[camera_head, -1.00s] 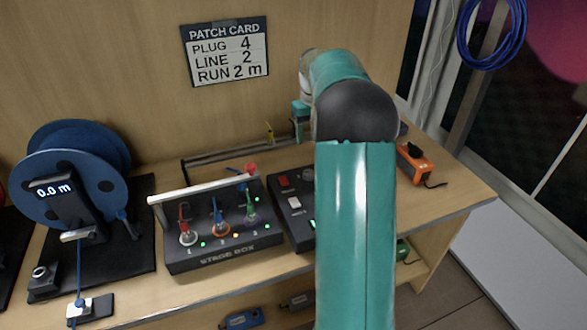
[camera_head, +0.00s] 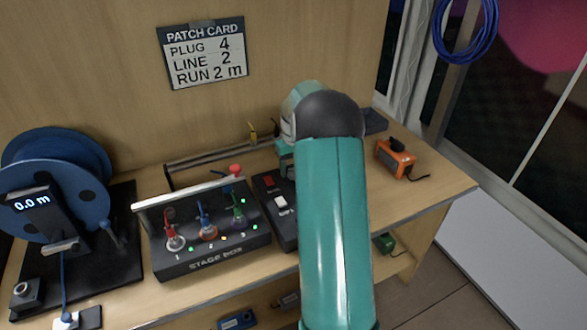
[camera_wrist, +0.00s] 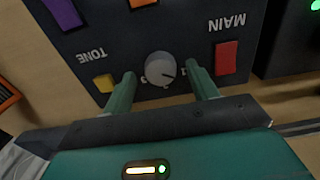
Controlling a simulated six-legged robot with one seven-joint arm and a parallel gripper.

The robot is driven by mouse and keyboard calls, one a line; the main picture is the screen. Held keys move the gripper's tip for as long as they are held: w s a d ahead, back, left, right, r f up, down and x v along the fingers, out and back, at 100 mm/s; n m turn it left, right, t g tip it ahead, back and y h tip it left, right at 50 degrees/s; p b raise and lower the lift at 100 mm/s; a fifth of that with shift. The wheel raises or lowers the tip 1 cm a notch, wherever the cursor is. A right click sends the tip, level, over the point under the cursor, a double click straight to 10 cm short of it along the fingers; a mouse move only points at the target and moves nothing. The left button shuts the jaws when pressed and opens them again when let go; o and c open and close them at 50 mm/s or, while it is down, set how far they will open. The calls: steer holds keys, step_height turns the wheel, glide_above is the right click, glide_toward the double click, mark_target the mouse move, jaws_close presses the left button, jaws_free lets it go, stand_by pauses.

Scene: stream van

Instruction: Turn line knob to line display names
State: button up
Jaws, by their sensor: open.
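A round grey knob (camera_wrist: 160,69) with a dark pointer mark sits on a dark control panel (camera_wrist: 185,30) in the wrist view. The fingers of my gripper (camera_wrist: 161,73) are apart, one on each side of the knob; I cannot tell if they touch it. Small markings beside the knob are partly covered by the fingers. In the head view my arm hides the knob and much of the control box (camera_head: 268,184). The patch card (camera_head: 204,54) reads PLUG 4, LINE 2, RUN 2 m. No line display is readable.
A yellow button (camera_wrist: 104,83) labelled TONE and a red switch (camera_wrist: 227,57) labelled MAIN flank the knob. The stage box (camera_head: 205,262) with coloured plugs stands left of the control box. A blue cable reel (camera_head: 60,195) shows 0.0 m. An orange device (camera_head: 395,158) lies at the right.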

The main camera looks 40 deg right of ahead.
steer(key=shift+f, duration=0.45)
steer(key=c, duration=1)
steer(key=shift+m, duration=0.3)
steer(key=m, duration=0.5)
steer(key=shift+a, duration=0.1)
steer(key=m, duration=0.6)
steer(key=shift+m, duration=0.3)
